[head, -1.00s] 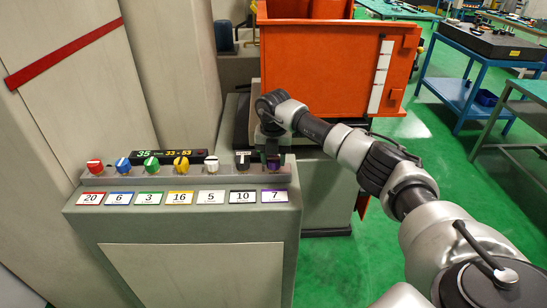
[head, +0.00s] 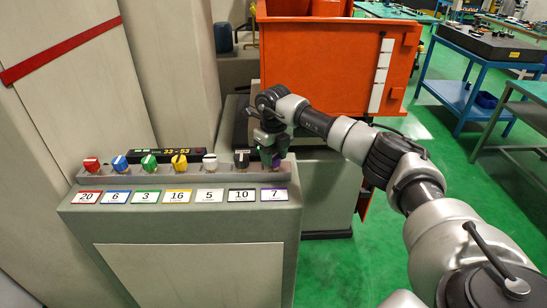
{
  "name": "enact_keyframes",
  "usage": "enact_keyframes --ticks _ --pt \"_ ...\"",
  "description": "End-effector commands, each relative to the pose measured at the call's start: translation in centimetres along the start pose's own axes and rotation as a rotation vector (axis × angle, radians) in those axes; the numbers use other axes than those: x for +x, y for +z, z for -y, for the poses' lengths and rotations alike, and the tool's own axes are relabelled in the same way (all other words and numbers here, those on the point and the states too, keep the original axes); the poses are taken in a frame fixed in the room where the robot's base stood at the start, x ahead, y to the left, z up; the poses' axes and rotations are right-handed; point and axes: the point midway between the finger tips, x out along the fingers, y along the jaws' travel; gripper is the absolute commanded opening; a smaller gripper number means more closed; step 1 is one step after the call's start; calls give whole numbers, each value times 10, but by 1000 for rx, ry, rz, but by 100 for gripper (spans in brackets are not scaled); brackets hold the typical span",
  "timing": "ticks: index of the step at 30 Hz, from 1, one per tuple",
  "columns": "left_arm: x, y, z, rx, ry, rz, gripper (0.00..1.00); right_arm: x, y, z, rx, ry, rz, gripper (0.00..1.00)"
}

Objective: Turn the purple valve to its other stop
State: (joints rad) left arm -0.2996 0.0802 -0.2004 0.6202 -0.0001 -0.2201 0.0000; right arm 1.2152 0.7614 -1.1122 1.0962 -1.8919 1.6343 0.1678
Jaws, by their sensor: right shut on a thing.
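The purple valve (head: 276,164) is the rightmost knob in a row on top of a grey console, above a label reading 7. My right gripper (head: 273,155) points down at it and is shut on it. The fingers and wrist hide most of the knob, so its pointer angle cannot be told. A dark display (head: 166,153) behind the row shows 33-53 in yellow; no clear number shows to the left of it. My left gripper is not in view.
Red, blue, green, yellow, white and black (head: 241,158) knobs line the console (head: 185,220) to the left, the black one close to my gripper. A large orange bin (head: 325,62) stands behind my right arm.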

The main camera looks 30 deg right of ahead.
Motion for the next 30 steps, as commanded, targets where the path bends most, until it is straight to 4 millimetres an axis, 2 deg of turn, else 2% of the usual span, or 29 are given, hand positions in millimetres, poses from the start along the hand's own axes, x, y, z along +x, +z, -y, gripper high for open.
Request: enact_keyframes --ticks 18,30 --pt "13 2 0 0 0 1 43 -2 1 2 -563 -1 6 18" --pt "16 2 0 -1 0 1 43 -3 2 2 -778 -3 7 18"
